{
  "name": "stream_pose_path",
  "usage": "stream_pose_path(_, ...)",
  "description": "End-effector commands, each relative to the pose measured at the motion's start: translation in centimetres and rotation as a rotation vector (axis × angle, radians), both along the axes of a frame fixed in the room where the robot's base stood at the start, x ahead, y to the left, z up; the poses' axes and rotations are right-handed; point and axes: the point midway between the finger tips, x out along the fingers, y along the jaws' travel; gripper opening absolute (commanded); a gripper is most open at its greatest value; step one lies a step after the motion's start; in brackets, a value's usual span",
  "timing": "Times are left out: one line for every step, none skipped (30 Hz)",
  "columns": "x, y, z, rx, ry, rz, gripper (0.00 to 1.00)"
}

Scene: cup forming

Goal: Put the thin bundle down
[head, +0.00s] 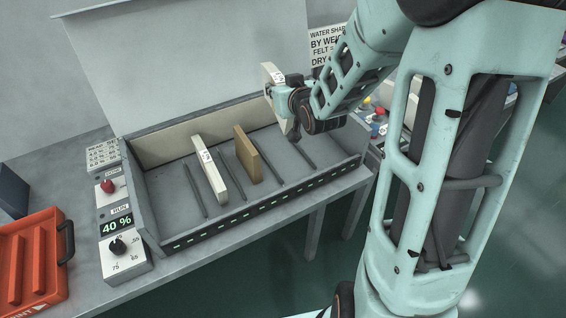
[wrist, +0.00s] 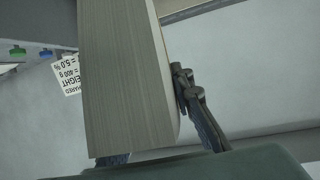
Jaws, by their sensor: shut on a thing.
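My gripper (head: 290,95) is shut on a thin pale bundle (head: 268,76) above the right part of the open grey tray (head: 250,209). The bundle is upright with a small label near its top. In the wrist view the bundle (wrist: 125,85) fills the middle as a striped pale slab, with a dark finger (wrist: 190,95) against its right side. In the tray, a white bundle (head: 209,171) with a label and a tan-brown bundle (head: 247,155) stand between thin dark dividers. My gripper hides part of the tray's back right.
A control panel (head: 118,222) reading 40 % with knobs is at the tray's left. A red-orange tray (head: 30,262) lies at the far left. The raised grey lid (head: 190,60) stands behind. A sign (head: 325,45) and coloured buttons (head: 375,115) are at the right.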

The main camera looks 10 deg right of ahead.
Motion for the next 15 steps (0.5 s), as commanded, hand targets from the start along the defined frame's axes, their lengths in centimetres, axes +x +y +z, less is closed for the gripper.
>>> stream_pose_path(0.4,-0.1,-1.8,-0.002,-0.008,0.023,0.00)
stream_pose_path(0.5,-0.1,-2.2,-0.002,-0.007,0.036,0.00)
stream_pose_path(0.6,-0.1,-2.9,-0.002,-0.006,0.055,0.00)
stream_pose_path(0.7,-0.1,-3.3,-0.002,-0.006,0.067,0.00)
stream_pose_path(0.8,-0.2,-3.8,-0.001,-0.006,0.081,0.00)
stream_pose_path(0.9,-0.2,-4.3,-0.001,-0.006,0.097,0.00)
stream_pose_path(0.9,-0.2,-4.8,0.000,-0.006,0.109,0.00)
stream_pose_path(0.9,-0.3,-5.2,0.000,-0.005,0.120,0.00)
stream_pose_path(0.9,-0.5,-5.7,0.001,-0.005,0.130,0.00)
stream_pose_path(1.0,-0.6,-6.0,0.000,-0.005,0.138,0.00)
stream_pose_path(1.0,-0.7,-6.3,-0.001,-0.005,0.146,0.00)
stream_pose_path(1.0,-0.7,-6.6,0.000,-0.004,0.154,0.00)
stream_pose_path(0.9,-0.8,-6.8,-0.001,-0.004,0.161,0.00)
stream_pose_path(0.9,-0.9,-7.0,0.001,-0.004,0.165,0.00)
stream_pose_path(0.9,-0.9,-7.2,0.001,-0.004,0.170,0.00)
